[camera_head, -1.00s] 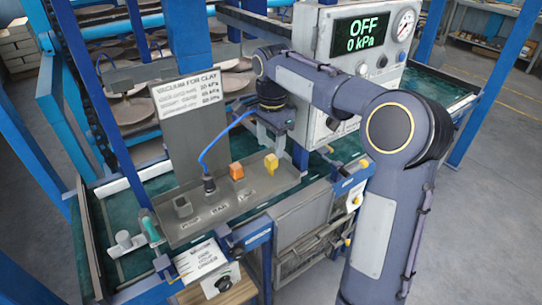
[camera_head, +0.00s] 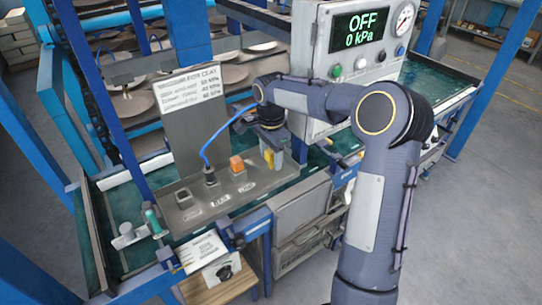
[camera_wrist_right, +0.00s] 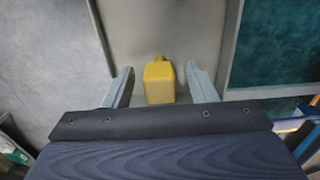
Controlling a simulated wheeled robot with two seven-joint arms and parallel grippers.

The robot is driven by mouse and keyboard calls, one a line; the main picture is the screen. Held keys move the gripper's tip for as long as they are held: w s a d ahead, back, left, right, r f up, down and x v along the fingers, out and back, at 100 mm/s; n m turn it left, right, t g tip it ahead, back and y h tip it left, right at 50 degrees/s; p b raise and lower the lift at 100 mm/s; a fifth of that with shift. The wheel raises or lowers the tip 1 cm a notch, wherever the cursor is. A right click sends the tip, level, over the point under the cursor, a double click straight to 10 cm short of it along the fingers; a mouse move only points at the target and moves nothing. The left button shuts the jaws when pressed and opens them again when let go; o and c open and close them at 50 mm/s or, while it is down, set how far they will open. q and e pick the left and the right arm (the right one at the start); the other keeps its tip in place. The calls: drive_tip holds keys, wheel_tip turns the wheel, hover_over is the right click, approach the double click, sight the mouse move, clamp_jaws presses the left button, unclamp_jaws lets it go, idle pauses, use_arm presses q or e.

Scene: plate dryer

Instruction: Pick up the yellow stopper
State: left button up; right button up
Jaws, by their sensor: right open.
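The yellow stopper (camera_head: 269,157) stands at the right end of a grey metal tray (camera_head: 222,206), beside an orange stopper (camera_head: 237,164). My right gripper (camera_head: 276,150) is at the yellow stopper and partly hides it in the head view. In the right wrist view, the yellow stopper (camera_wrist_right: 159,84) sits between the two fingers of my open right gripper (camera_wrist_right: 161,80), with a gap on both sides. My left gripper is not in view.
A blue hose runs to a black fitting (camera_head: 210,178) on the tray. A sign (camera_head: 188,88) stands behind the tray. A control box (camera_head: 338,70) reading OFF, 0 kPa stands to the right, close to my right arm. Blue frame posts (camera_head: 125,155) rise at the left.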

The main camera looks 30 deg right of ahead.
drive_tip(key=c, duration=1.1)
drive_tip(key=shift+o, duration=0.2)
drive_tip(key=shift+r, duration=0.1)
